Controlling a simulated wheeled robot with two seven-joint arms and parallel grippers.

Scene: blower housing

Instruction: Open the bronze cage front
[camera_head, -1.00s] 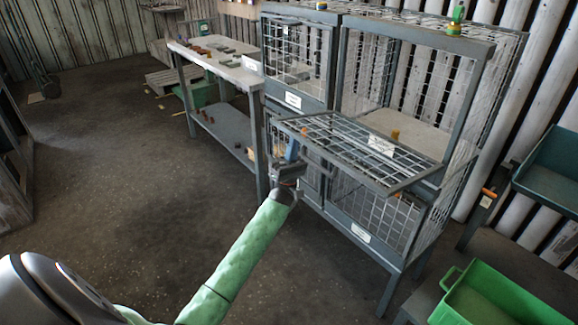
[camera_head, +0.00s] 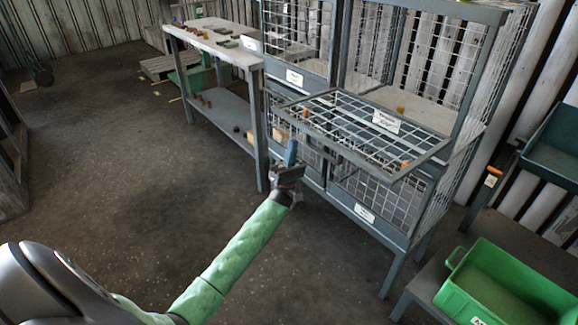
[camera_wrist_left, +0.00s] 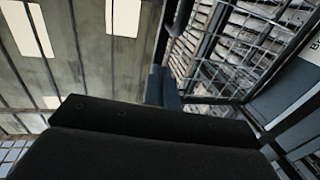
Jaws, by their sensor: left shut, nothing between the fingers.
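The grey wire cage rack (camera_head: 348,80) has several compartments. A mesh front (camera_head: 345,125) at its upper right bay is folded down and lies about level, with that bay open behind it. It bears a white label (camera_head: 386,121) that I cannot read, so I cannot confirm it is the bronze one. My left gripper (camera_head: 291,152) is shut and empty, with blue fingertips just off the near left side of the lowered front. In the left wrist view, wire mesh (camera_wrist_left: 245,45) shows at upper right, beyond the dark gripper body and blue fingers (camera_wrist_left: 163,88). My right gripper is out of view.
The lower mesh fronts (camera_head: 375,195) are upright below the lowered one. A workbench (camera_head: 215,45) with small parts stands left of the rack. A green bin (camera_head: 460,290) sits on a low surface at lower right.

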